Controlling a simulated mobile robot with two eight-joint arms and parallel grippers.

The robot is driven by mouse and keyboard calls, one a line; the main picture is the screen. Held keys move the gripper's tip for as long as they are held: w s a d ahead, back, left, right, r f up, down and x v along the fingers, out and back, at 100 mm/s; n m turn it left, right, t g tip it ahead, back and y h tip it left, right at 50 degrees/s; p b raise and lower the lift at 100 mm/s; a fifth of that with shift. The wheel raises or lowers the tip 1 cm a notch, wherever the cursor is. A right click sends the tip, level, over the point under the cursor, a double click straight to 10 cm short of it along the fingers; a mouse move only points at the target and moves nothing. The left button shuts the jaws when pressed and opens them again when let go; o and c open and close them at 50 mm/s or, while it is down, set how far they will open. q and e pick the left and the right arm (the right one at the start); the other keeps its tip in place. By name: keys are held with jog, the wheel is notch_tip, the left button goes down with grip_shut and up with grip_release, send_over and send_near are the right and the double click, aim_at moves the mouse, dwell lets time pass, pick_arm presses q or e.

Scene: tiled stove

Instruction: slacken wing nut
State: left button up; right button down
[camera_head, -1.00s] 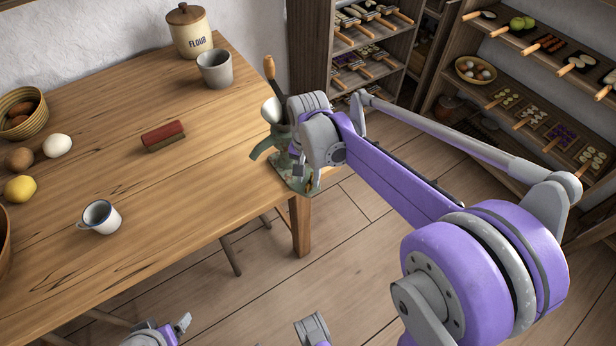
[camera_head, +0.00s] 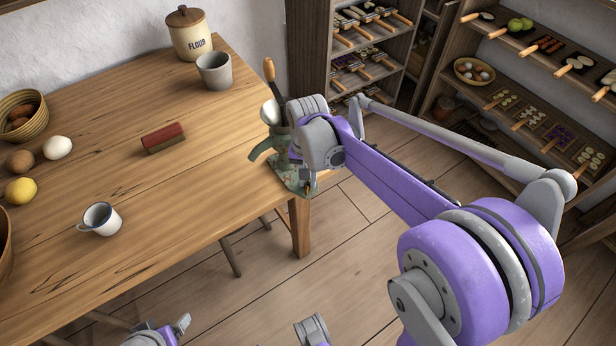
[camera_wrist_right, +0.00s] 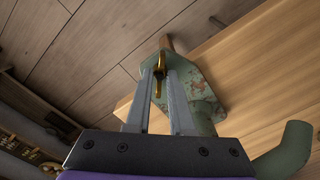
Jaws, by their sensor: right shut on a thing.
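A green cast grinder (camera_head: 262,148) with a wooden crank handle (camera_head: 269,70) is clamped at the table's right corner. In the right wrist view its chipped green clamp (camera_wrist_right: 200,88) is at the table edge. A brass wing nut (camera_wrist_right: 159,62) sits on this clamp, between the fingers of my right gripper (camera_wrist_right: 161,85). That gripper is shut on the wing nut; in the head view my wrist hides most of this spot. My left gripper (camera_head: 182,325) is low at the bottom edge, away from the table, partly cut off; its opening is unclear.
The wooden table (camera_head: 170,210) carries a red-topped block (camera_head: 163,138), an enamel mug (camera_head: 99,219), a grey cup (camera_head: 214,71), a flour jar (camera_head: 189,34), eggs and a lemon (camera_head: 20,190). Shelves with skewers and trays (camera_head: 540,110) stand right. Open floor lies below the corner.

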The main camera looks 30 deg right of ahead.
jog(key=shift+n, duration=0.6)
jog(key=c, duration=1)
grip_release()
jog(key=shift+a, duration=0.1)
notch_tip(320, 180, up, 11)
jog(key=shift+f+p, duration=0.1)
jog(key=shift+p, duration=0.85)
